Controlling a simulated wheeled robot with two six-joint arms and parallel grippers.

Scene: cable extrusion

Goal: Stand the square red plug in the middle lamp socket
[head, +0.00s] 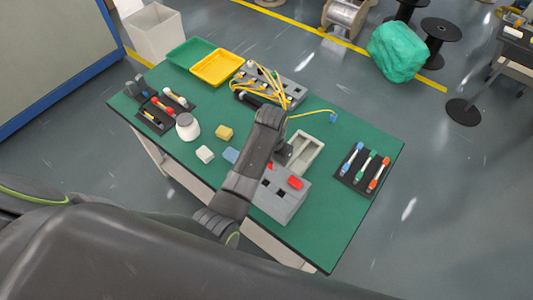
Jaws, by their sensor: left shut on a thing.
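I cannot tell which opening is the middle lamp socket. My right gripper is not in view.
A yellow cable bundle (265,82) lies on a grey rack at the back. A black pen mat (350,180) is at right.

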